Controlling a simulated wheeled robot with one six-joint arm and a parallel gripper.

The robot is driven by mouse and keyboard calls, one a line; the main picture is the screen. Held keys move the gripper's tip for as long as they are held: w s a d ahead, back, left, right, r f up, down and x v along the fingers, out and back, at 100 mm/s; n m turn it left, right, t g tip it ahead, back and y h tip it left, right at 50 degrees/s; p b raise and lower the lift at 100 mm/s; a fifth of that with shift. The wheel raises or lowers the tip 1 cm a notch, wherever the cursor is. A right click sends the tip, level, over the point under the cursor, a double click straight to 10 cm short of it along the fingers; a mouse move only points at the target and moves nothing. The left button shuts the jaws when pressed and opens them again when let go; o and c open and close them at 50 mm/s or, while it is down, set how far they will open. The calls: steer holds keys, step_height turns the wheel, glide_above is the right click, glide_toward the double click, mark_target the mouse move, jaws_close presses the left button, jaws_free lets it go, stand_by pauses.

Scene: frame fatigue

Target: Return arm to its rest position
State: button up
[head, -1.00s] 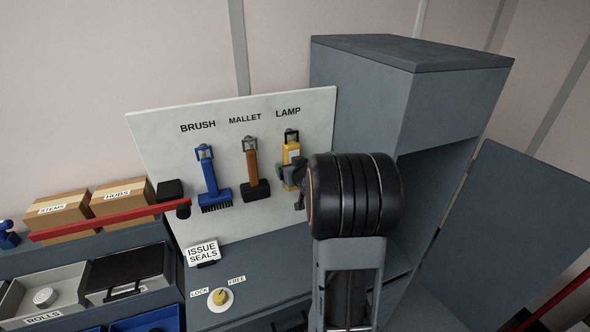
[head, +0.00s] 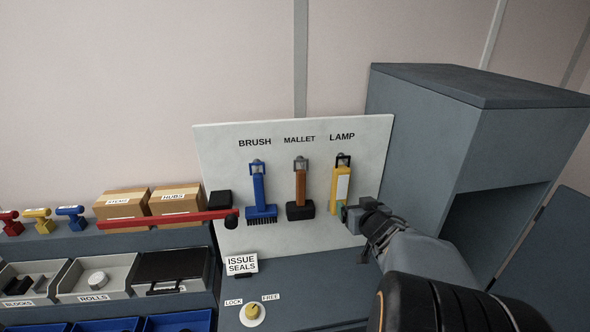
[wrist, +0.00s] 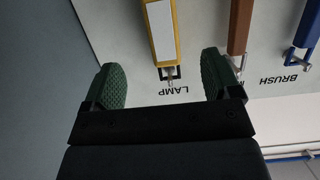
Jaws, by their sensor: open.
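My gripper (head: 352,217) is in front of the tool board (head: 215,150), close to the lower right of the yellow lamp (head: 341,185). In the wrist view my gripper (wrist: 162,87) is open, its two green pads apart with nothing held between them. The lamp (wrist: 162,35) hangs from its hook just beyond the pads there. My arm and black wrist joint fill the lower right of the head view and hide part of the bench.
The blue brush (head: 259,195) and the brown mallet (head: 299,190) hang left of the lamp. A grey cabinet (head: 430,140) stands close on the right. A red bar (head: 165,219) crosses before the cardboard boxes (head: 174,199). A yellow knob (head: 253,311) sits on the bench.

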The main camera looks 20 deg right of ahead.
steer(key=shift+f, duration=0.1)
steer(key=s+f+m+g+h, duration=0.2)
steer(key=s+f+g, duration=0.3)
steer(key=s+g, duration=0.25)
steer(key=s+a+r+n+g+y+b, duration=0.1)
steer(key=a+n+y, duration=0.1)
steer(key=a, duration=0.9)
steer(key=s+a+n+g+y, duration=0.1)
steer(key=s+a+n+y, duration=0.1)
steer(key=a, duration=0.9)
steer(key=shift+r+n+y+b, duration=0.35)
steer(key=shift+n+y, duration=0.15)
steer(key=shift+y, duration=0.4)
steer(key=shift+s+d, duration=0.1)
